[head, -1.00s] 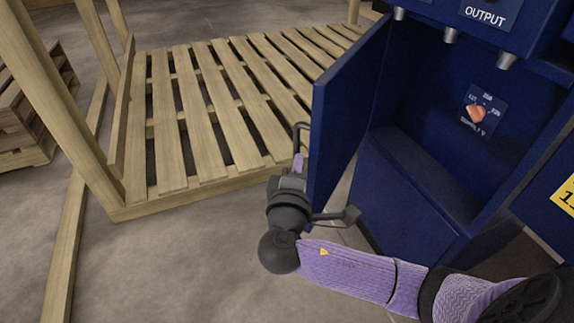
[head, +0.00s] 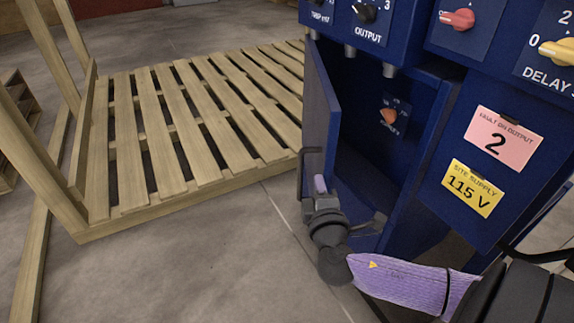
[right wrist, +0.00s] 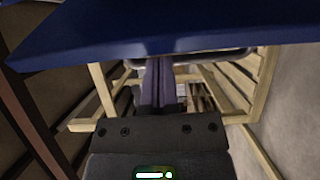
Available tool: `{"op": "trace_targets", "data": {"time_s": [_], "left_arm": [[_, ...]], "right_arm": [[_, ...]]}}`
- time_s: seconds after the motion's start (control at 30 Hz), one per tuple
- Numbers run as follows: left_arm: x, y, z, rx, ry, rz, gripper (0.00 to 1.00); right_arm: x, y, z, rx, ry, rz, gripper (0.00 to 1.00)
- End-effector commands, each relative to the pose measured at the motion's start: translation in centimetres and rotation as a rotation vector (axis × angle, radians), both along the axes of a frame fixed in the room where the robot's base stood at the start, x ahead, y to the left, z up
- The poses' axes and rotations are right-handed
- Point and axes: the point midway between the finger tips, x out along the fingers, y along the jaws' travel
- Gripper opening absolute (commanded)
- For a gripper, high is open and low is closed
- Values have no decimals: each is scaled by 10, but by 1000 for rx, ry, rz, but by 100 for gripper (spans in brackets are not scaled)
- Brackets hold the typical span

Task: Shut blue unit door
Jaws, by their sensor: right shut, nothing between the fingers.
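The blue unit (head: 400,228) stands at the right of the head view, its lower compartment open. A dark bar handle (head: 301,172) juts from the door's outer side. My right gripper (head: 320,182) is at the door's lower outer part, beside the handle. In the right wrist view the shut fingers (right wrist: 158,72) reach under the blue door panel (right wrist: 170,28), close to a grey bar (right wrist: 205,60); contact is unclear. My left gripper is not in view.
An orange knob (head: 389,116) sits inside the compartment. Knobs and sockets line the unit's top, with a pink label (head: 503,139) and a yellow label (head: 473,188) on the right panel. A wooden slatted pallet frame (head: 160,140) lies left of the door. Floor in front is clear.

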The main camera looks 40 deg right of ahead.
Motion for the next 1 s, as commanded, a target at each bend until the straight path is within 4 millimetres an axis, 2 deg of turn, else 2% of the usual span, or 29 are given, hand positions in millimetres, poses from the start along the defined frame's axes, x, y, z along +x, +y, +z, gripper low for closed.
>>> {"op": "trace_targets", "data": {"time_s": [0.03, 0.2, 0.3, 0.5, 0.7, 1.0], "left_arm": [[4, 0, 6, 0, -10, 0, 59], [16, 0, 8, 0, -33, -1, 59], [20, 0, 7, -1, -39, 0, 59], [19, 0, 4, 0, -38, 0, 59], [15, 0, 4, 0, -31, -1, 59], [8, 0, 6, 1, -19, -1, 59]], "right_arm": [[-13, -14, 4, -7, 6, -1, 0], [-46, -62, 1, -6, 7, -2, 0], [-60, -87, -1, -5, 7, -3, 0], [-78, -123, -2, -3, 5, -2, 0], [-85, -142, -1, -1, 2, -2, 0], [-86, -147, -1, 1, 1, -1, 0]]}}
